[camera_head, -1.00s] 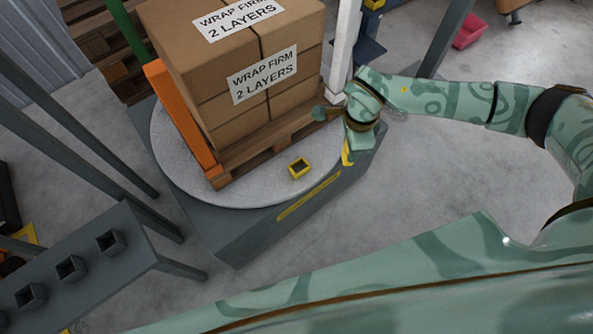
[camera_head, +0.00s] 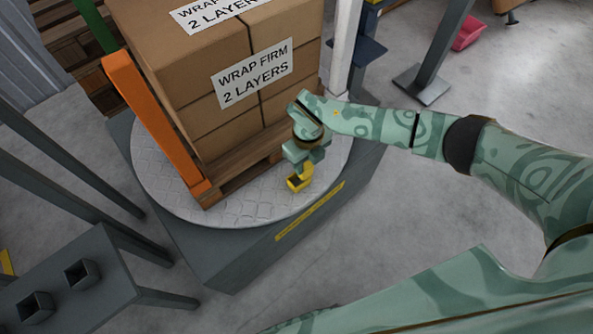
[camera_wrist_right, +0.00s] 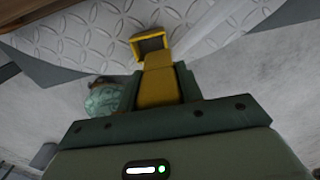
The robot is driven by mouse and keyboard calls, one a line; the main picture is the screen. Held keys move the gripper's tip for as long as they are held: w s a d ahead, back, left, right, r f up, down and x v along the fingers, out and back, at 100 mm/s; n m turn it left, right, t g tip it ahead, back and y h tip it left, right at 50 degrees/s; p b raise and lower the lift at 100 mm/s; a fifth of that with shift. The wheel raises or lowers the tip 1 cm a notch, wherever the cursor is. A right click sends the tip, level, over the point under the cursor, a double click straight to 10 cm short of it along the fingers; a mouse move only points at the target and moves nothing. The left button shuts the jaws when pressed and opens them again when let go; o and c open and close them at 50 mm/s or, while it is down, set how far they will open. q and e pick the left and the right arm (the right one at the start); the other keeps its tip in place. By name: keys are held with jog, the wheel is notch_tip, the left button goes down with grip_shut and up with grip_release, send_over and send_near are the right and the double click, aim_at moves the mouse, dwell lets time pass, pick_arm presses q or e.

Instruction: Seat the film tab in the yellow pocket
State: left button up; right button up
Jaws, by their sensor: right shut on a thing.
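The yellow pocket (camera_head: 295,185) sits on the round turntable, by the near corner of the pallet. It is a small open-topped box with a dark inside; the right wrist view shows it (camera_wrist_right: 149,46) just past my fingers. My right gripper (camera_head: 304,166) is right above the pocket and shut on the film tab, a yellow block (camera_wrist_right: 158,84). The far end of the tab meets or overlaps the pocket's near rim in the right wrist view. I cannot tell whether it is inside. In the head view my gripper covers part of the pocket. My left gripper is out of view.
The turntable (camera_head: 165,190) carries a pallet stacked with brown boxes (camera_head: 215,90) close behind my right gripper. An orange upright (camera_head: 150,120) stands at the stack's left. A grey rack with square sockets (camera_head: 100,285) is at lower left.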

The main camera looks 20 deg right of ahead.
jog(key=shift+w+a+f, duration=0.25)
jog(key=shift+a+f, duration=0.35)
jog(key=shift+f, duration=0.15)
jog(key=f+b, duration=0.3)
jog(key=f, duration=0.1)
jog(key=shift+a, duration=0.3)
jog(key=shift+w+r, duration=0.1)
jog(key=shift+r, duration=0.2)
jog(key=o, duration=0.6)
jog(key=shift+f, duration=0.2)
jog(key=o, duration=0.4)
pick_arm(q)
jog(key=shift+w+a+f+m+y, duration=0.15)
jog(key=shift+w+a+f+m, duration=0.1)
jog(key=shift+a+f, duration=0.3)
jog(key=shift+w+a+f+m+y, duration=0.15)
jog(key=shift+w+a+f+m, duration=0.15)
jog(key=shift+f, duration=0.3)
